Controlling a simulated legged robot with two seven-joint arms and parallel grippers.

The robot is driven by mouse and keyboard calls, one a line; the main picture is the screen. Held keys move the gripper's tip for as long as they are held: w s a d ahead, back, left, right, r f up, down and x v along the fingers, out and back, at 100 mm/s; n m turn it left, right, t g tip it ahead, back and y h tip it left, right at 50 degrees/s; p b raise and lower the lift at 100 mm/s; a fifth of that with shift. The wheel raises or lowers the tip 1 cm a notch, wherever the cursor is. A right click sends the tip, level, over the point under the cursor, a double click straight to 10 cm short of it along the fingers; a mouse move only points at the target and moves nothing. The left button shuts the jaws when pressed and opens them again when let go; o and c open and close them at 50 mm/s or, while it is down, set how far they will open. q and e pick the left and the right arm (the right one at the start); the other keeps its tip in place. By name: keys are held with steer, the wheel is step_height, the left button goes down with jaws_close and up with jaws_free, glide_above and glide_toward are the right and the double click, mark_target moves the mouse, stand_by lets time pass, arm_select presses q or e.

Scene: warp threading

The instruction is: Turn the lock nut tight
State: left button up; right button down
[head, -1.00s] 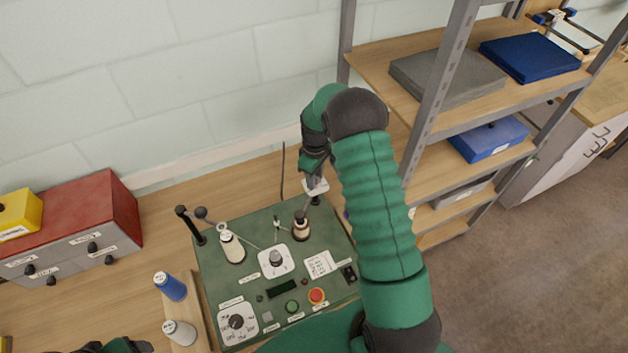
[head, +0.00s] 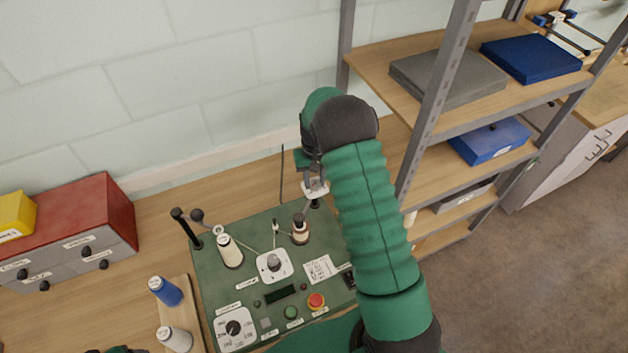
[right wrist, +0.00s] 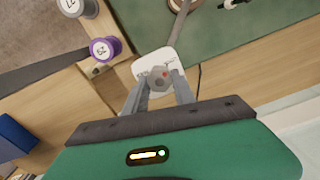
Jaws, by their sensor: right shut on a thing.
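My right gripper (right wrist: 157,80) is shut on the nut, one finger on each side. In the head view my right gripper (head: 315,180) is at the far right corner of the green panel (head: 208,272), by the white plate (head: 315,192). The nut itself is too small to tell there. Only a sliver of my left arm shows at the bottom edge, its gripper out of view.
The panel carries a cream spool (head: 230,252), a brown-topped spool (head: 300,230), a dial (head: 274,264) and a red button (head: 316,300). A blue spool (head: 166,290) stands left. The grey shelf (head: 425,130) is close to my right arm. Bare wall lies behind.

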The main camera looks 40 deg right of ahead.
mark_target(315, 182)
steer(key=shift+w+d+r+m, duration=0.1)
steer(key=shift+m, duration=0.3)
steer(key=c, duration=1.3)
jaws_free()
steer(key=shift+c, duration=0.2)
steer(key=o, duration=0.3)
steer(key=shift+r, duration=0.25)
step_height(315, 182, up, 16)
steer(key=b, duration=0.3)
steer(key=shift+b, duration=0.35)
